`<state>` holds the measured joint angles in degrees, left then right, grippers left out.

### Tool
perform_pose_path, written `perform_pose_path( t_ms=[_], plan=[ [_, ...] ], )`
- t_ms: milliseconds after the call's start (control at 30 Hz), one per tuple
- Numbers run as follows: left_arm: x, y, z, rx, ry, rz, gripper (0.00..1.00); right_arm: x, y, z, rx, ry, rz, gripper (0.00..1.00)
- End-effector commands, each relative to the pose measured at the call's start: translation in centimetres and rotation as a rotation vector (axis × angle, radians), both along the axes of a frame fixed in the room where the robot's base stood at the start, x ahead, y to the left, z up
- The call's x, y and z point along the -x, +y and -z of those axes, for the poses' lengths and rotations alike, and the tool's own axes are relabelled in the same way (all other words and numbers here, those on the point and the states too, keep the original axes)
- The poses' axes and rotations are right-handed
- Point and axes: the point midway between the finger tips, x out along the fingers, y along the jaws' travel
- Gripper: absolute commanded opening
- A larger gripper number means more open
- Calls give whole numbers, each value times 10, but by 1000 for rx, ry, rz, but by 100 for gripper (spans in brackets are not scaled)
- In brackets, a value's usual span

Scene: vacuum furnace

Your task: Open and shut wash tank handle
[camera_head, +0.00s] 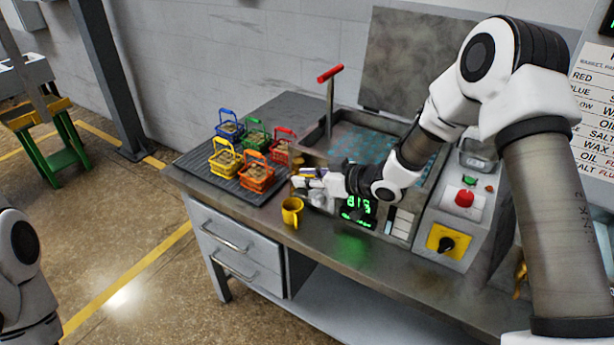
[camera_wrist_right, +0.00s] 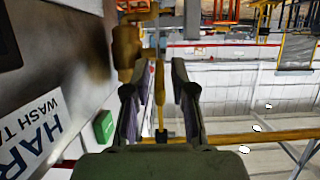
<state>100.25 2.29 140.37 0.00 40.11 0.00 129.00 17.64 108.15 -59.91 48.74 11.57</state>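The wash tank (camera_head: 372,140) is a metal basin of bluish liquid at the back of the bench. In the right wrist view, a brass valve (camera_wrist_right: 127,48) has a thin yellow handle (camera_wrist_right: 158,95). My right gripper (camera_wrist_right: 153,78) is open, with the handle between its fingers and gaps visible beside it. In the head view, my right gripper (camera_head: 308,182) is in front of the tank, and the wrist hides much of the valve area. A red-topped T-handle (camera_head: 330,75) stands upright at the tank's left. My left gripper is out of view.
Several coloured baskets (camera_head: 256,172) stand on a dark tray (camera_head: 205,172) left of the tank. A control panel (camera_head: 450,225) with a red button and black knob is at the right.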

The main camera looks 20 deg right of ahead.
Motion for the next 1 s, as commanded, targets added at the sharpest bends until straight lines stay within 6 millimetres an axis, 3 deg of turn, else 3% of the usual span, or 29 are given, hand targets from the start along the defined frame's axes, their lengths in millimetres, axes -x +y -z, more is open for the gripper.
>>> perform_pose_path(
  t_ms=[433,800,1000],
  plan=[
    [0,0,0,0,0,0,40,7,-7,-4,-2,2,4,34],
    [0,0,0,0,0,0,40,71,-56,-37,-9,-3,5,34],
    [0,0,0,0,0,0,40,87,-68,-43,-3,0,2,34]
  ],
)
